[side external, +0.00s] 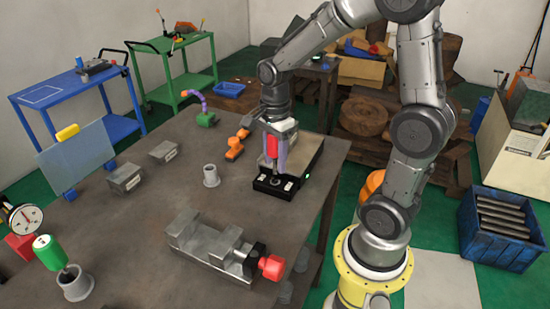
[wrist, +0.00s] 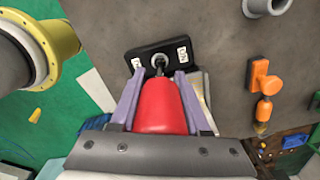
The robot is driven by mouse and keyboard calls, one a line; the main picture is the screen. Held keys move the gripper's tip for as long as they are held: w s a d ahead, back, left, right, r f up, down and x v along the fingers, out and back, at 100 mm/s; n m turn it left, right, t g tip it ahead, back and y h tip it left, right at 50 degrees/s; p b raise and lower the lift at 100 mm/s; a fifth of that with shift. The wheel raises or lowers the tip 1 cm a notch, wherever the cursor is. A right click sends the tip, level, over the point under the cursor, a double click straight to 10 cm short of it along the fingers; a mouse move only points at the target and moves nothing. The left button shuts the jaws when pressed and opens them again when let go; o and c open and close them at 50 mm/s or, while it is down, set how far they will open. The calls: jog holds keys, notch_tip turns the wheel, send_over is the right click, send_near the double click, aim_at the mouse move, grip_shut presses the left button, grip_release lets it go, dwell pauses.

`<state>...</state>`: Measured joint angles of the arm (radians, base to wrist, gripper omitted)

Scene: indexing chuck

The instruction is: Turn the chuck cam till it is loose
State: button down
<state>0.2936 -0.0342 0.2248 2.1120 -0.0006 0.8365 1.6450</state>
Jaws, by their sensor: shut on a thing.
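My gripper (side external: 275,165) points down over the table, its two pale purple fingers shut on the red handle (side external: 272,146) of a tool. In the wrist view, the red handle (wrist: 160,108) fills the space between the fingers. Its thin dark shaft runs to the round socket (wrist: 160,61) of the black chuck block (wrist: 183,53). The tip appears to be in or at the socket; its exact depth is hidden. In the side view, the black block (side external: 261,185) lies flat near the table's right side, with white labels on either side of the socket.
A grey vise (side external: 210,245) with a red handle stands in front of the block. A grey cup (side external: 211,176) and an orange tool (side external: 236,144) are left of it. Two metal blocks, a clear panel (side external: 75,158) and a dial gauge (side external: 25,217) stand farther left.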

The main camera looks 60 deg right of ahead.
jog(key=n, duration=0.3)
dwell(0.4)
jog(key=shift+n, duration=0.4)
jog(key=shift+n, duration=1.5)
jog(key=shift+n, duration=1.8)
